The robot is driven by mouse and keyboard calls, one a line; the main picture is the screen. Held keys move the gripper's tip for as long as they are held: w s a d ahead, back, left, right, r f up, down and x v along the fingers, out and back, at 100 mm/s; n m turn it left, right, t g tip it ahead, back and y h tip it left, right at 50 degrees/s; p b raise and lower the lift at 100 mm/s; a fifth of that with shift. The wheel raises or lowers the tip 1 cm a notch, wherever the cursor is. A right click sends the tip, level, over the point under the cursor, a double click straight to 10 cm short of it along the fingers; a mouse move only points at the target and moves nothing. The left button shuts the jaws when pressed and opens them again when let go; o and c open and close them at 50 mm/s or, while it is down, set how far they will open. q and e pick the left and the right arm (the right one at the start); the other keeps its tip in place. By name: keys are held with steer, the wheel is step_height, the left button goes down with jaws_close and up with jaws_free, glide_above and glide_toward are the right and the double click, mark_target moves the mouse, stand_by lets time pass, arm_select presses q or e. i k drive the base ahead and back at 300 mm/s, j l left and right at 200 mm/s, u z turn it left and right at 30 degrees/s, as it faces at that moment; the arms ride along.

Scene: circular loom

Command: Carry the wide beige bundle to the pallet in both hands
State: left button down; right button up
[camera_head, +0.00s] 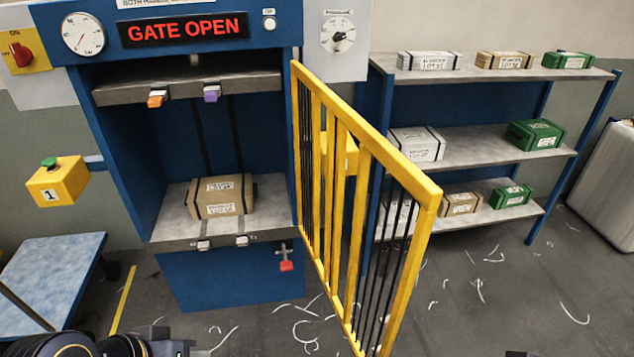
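A wide beige bundle (221,196) with dark straps and white labels sits on the grey lower plate (172,222) of the blue press, under the raised upper plate. No gripper touches it. A low platform with a light blue top (52,272) stands at the lower left; I cannot tell if it is the pallet. Part of my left arm and gripper (160,347) shows at the bottom left edge, in front of the press and well below the bundle. Only a small dark piece of my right gripper (518,353) shows at the bottom edge. Their fingers cannot be made out.
The yellow barred gate (362,190) stands swung open on the press's right side, jutting forward. The sign (185,29) reads GATE OPEN. A shelf (470,147) at right holds several grey, beige and green bundles. A yellow button box (57,181) is left. White scraps litter the floor.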

mark_target(229, 195)
steer(key=i+j+z, duration=0.1)
steer(key=j+z, duration=0.3)
steer(key=j, duration=0.15)
steer(key=j+z, duration=0.4)
steer(key=j, duration=0.15)
steer(key=j+z, duration=0.4)
steer(key=j, duration=0.2)
steer(key=j+u, duration=0.15)
steer(key=j, duration=0.35)
steer(key=i+j+u, duration=0.2)
steer(key=j, duration=0.3)
steer(key=j+u, duration=0.1)
steer(key=u, duration=0.3)
steer(key=i+j+u, duration=0.1)
steer(key=u, duration=0.3)
steer(key=i+u, duration=0.1)
steer(key=u, duration=0.3)
